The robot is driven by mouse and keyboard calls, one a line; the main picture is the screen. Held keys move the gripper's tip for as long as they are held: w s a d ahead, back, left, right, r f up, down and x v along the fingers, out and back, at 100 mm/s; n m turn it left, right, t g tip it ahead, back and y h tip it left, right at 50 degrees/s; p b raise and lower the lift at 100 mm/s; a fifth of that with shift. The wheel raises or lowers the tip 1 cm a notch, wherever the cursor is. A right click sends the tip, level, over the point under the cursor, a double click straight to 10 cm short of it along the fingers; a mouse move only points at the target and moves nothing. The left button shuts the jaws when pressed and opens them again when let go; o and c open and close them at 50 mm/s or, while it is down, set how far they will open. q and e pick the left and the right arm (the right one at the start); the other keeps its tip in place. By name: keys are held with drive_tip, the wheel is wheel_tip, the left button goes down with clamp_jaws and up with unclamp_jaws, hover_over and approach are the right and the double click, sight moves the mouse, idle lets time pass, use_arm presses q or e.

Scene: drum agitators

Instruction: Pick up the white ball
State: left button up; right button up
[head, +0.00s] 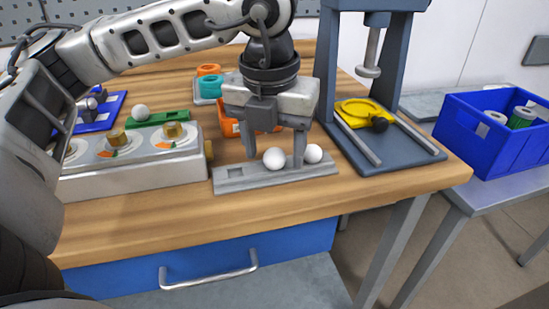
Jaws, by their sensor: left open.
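A white ball (273,158) sits at a grey rectangular holder (229,183) near the table's front edge. A second white ball (313,154) is just right of it. My left gripper (275,157) points down with its fingers apart, one on each side of the first ball in the picture. The right finger comes between the two balls. I cannot tell whether the fingers touch either ball. A third white ball (140,112) rests on a green holder (165,118) at the left. My right gripper is not in view.
A metal box with brass knobs (131,168) stands left of the holder. A grey press frame (394,150) with a yellow piece (362,112) stands to the right. An orange part (229,126) lies behind the gripper. A blue crate (483,142) is on a side table.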

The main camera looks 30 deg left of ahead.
use_arm(q)
drive_tip(key=shift+f, duration=0.3)
drive_tip(key=c, duration=1.1)
drive_tip(key=shift+o, duration=0.2)
drive_tip(key=shift+r, duration=0.1)
